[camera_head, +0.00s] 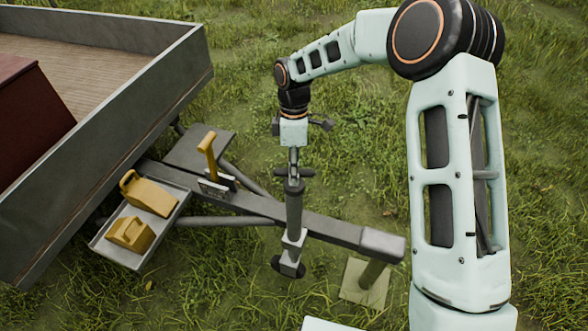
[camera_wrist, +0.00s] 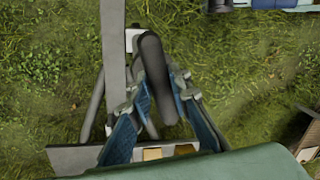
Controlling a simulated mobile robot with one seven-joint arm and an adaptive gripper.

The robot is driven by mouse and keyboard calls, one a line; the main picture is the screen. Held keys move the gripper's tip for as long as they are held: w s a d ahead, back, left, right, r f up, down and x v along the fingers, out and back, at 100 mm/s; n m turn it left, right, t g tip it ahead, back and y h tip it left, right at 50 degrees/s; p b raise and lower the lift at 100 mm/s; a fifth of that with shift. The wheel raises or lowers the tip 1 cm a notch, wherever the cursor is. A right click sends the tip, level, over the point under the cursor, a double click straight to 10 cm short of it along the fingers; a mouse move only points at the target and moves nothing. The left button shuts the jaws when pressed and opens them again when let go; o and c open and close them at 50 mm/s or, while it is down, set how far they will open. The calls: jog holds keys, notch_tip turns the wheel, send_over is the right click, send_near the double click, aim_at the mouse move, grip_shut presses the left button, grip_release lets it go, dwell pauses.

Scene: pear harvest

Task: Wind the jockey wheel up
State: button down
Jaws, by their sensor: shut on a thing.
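The jockey wheel's grey upright tube (camera_head: 294,212) stands beside the trailer's drawbar (camera_head: 345,230), with a pale clamp (camera_head: 293,240) low on it. The dark wheel (camera_head: 288,267) is at the foot; I cannot tell whether it touches the grass. A dark crank handle (camera_head: 293,172) crosses the top of the tube. My gripper (camera_head: 293,152) points down from above and is shut on the crank handle. In the wrist view its blue-padded fingers (camera_wrist: 158,98) flank a dark round bar (camera_wrist: 153,68). The exact contact is partly hidden.
The trailer bed (camera_head: 130,105) fills the left. A yellow lever (camera_head: 208,150) stands on the drawbar. A tray (camera_head: 113,252) with two yellow wedge blocks (camera_head: 149,194) sits left. A post (camera_head: 373,274) on a square pad stands under the drawbar's front end. Grass beyond is clear.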

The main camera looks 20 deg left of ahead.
jog(key=n+p, duration=0.1)
jog(key=n, duration=0.3)
jog(key=shift+n+h, duration=0.3)
jog(key=shift+h, duration=0.1)
jog(key=n+t+p, duration=0.1)
jog(key=n, duration=0.2)
jog(key=shift+n, duration=0.4)
jog(key=n+p, duration=0.1)
jog(key=n, duration=0.3)
jog(key=shift+s+r+t+h, duration=0.1)
jog(key=shift+t+h, duration=0.3)
jog(key=n+p, duration=0.1)
jog(key=n, duration=0.3)
jog(key=shift+t+p, duration=0.3)
jog(key=shift+t, duration=0.1)
jog(key=n+p, duration=0.2)
jog(key=n, duration=0.2)
jog(key=shift+n+t, duration=0.3)
jog(key=shift+t, duration=0.1)
jog(key=n+p, duration=0.2)
jog(key=n, duration=0.1)
jog(key=shift+s+n+y, duration=0.1)
jog(key=shift+n+y, duration=0.3)
jog(key=n+t+p, duration=0.1)
jog(key=n+p, duration=0.2)
jog(key=n, duration=0.2)
jog(key=shift+y+p, duration=0.3)
jog(key=shift+y, duration=0.1)
jog(key=shift+n+p, duration=0.7)
jog(key=shift+n, duration=0.4)
